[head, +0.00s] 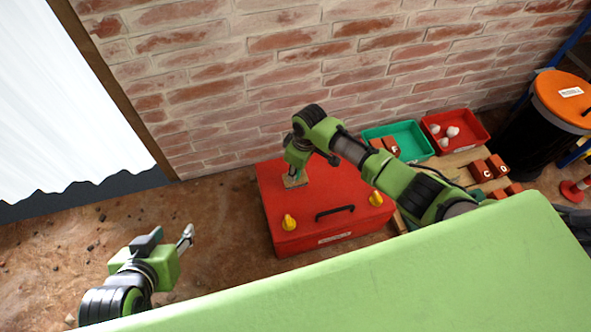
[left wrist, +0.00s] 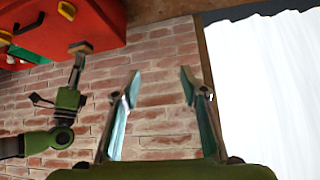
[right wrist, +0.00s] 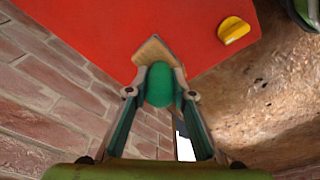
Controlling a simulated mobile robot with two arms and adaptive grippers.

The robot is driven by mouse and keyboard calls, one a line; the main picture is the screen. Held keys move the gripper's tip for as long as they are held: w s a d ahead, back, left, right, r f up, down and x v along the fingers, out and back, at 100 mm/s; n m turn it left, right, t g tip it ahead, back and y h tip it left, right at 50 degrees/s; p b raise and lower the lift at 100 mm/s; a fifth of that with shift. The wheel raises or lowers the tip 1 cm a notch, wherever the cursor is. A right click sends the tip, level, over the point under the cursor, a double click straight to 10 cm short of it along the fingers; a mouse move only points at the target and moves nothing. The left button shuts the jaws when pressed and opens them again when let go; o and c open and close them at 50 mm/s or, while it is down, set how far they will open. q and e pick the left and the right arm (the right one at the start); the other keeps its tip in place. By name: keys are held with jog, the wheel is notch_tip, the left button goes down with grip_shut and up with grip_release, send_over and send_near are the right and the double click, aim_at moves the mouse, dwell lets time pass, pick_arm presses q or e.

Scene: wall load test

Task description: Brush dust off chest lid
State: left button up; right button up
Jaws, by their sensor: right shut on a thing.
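The red chest (head: 335,242) stands on the floor by the brick wall, its lid (head: 328,183) closed, with a black handle (head: 335,212) and two yellow latches (head: 289,222). My right gripper (head: 297,168) is shut on the green handle of a brush (right wrist: 160,84). The brush's wooden block (head: 294,182) is at the lid's back left part; I cannot tell whether its bristles touch. I make out no clear dust on the lid. My left gripper (head: 187,238) is open and empty, left of the chest; its spread fingers show in the left wrist view (left wrist: 160,85).
A green tray (head: 412,136) and a red tray (head: 478,124) with white round things stand right of the chest. Several brick-coloured blocks (head: 480,171) lie near them. A black bin with an orange lid (head: 566,98) is at far right. Floor left of the chest is mostly clear.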

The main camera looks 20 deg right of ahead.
jog(key=shift+r+p, duration=0.5)
notch_tip(320, 180, up, 2)
jog(key=shift+p, duration=1.25)
pick_arm(q)
jog(key=s+a+f+g, duration=0.1)
jog(key=s+g, duration=0.1)
jog(key=s, duration=0.2)
jog(key=s+a+f+g+y, duration=0.1)
jog(key=s+a+f+g, duration=0.1)
jog(key=s, duration=0.3)
jog(key=shift+s+g+p, duration=0.25)
jog(key=shift+g+p, duration=0.05)
jog(key=shift+g, duration=0.2)
pick_arm(e)
jog(key=shift+r, duration=0.2)
pick_arm(q)
jog(key=shift+f, duration=0.1)
